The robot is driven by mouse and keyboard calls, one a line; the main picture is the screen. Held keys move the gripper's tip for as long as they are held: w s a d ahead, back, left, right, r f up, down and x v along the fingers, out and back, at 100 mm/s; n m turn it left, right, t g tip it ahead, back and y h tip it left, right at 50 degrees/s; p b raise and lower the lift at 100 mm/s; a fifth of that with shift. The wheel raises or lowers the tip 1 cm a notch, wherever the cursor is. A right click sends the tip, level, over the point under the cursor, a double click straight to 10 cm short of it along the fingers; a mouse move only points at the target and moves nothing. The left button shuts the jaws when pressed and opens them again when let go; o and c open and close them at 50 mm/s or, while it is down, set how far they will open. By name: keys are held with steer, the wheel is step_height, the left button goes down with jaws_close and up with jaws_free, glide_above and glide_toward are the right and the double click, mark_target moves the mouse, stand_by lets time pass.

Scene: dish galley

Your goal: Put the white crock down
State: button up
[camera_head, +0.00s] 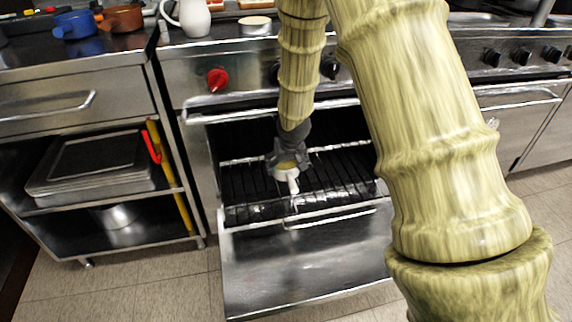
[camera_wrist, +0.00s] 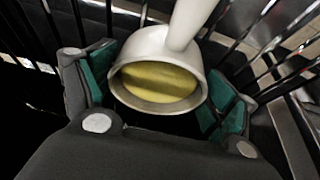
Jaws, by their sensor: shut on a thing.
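The white crock (camera_wrist: 158,104) is a small round pot with a handle, with something yellow inside. It sits between the green-padded fingers of my gripper (camera_wrist: 158,108) in the wrist view, and the gripper is shut on it. In the head view my gripper (camera_head: 287,158) reaches down into the open oven, and the crock (camera_head: 290,178) shows just below it with its handle toward the door. The dark wire oven rack (camera_head: 245,190) lies under the crock. I cannot tell whether the crock touches the rack.
The oven door (camera_head: 305,260) hangs open toward me. Oven walls and a front edge surround my gripper. A white jug (camera_head: 193,18), a blue pot (camera_head: 76,24) and a brown pot (camera_head: 122,18) stand on the counters above. A shelf unit (camera_head: 100,205) with trays stands left.

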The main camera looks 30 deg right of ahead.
mark_target(290, 174)
steer(key=o, duration=1.2)
steer(key=shift+r, duration=0.1)
steer(key=p+v, duration=0.3)
steer(key=v, duration=0.9)
steer(key=shift+p, duration=0.3)
steer(key=shift+s, duration=0.1)
